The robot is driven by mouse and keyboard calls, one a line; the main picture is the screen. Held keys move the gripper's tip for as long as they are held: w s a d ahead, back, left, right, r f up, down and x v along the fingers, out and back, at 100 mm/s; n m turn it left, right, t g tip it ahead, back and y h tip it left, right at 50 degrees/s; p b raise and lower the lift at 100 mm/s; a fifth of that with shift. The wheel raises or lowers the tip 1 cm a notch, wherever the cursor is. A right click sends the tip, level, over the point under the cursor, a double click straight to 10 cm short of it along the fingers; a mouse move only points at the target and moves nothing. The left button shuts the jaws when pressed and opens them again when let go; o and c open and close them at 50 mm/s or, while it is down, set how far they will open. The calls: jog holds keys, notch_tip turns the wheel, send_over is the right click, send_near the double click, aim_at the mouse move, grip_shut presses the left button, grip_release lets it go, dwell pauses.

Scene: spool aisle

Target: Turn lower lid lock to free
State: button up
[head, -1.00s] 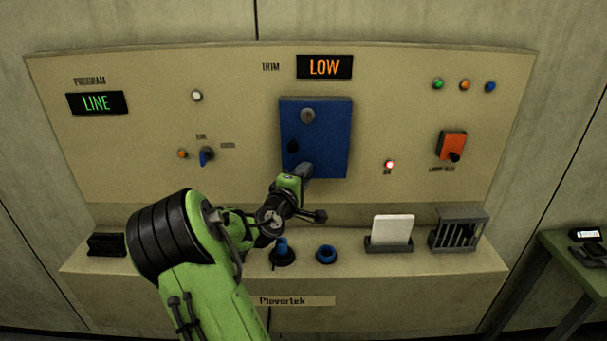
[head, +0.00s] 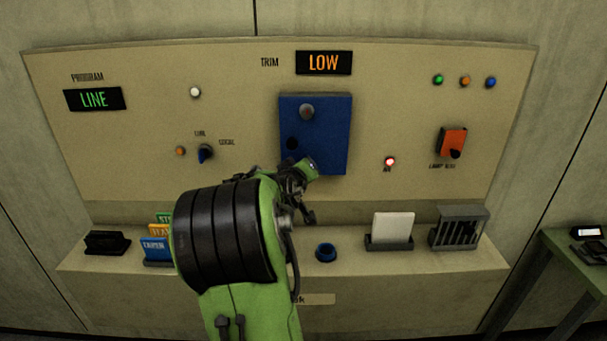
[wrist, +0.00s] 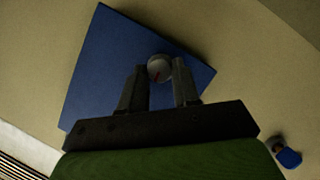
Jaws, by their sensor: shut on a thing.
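The blue lid (head: 325,135) sits on the panel below the TRIM display. My gripper (wrist: 159,82) is at the lower part of the lid. In the head view my wrist hides this lock and the fingertips. The blue lid also fills much of the wrist view (wrist: 105,65).
A red lamp (head: 390,161) and an orange switch (head: 452,142) are right.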

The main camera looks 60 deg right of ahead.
jog(key=shift+f+m, duration=0.1)
jog(key=shift+m, duration=0.3)
dwell(0.3)
jog(key=o, duration=1.1)
jog(key=shift+c, duration=0.2)
jog(key=shift+t, duration=0.3)
jog(key=v, duration=1.5)
jog(key=shift+s+a+r+p, duration=0.2)
jog(key=shift+a+r+p, duration=0.1)
jog(key=shift+r, duration=0.15)
